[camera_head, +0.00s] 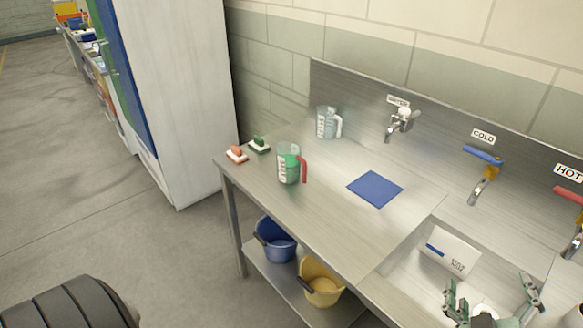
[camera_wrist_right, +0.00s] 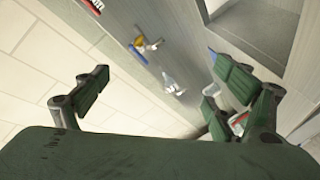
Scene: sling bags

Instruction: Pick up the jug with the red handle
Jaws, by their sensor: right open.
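The jug with the red handle (camera_head: 289,164) stands upright on the metal counter (camera_head: 318,212). It is clear with green and white markings, and its red handle is on its right side. A similar jug with a white handle (camera_head: 325,122) stands behind it near the wall. My right gripper (camera_head: 492,300) is at the lower right of the head view, over the sink area, far from the red-handled jug. In the right wrist view its fingers (camera_wrist_right: 165,85) are spread wide with nothing between them. My left gripper is not in view.
A blue cloth (camera_head: 375,188) lies on the counter right of the jug. Two brushes (camera_head: 237,154) lie to its left. Taps (camera_head: 484,172) stick out from the back panel. A white sign (camera_head: 449,253) is by the sink. Blue (camera_head: 277,240) and yellow (camera_head: 322,283) buckets sit below.

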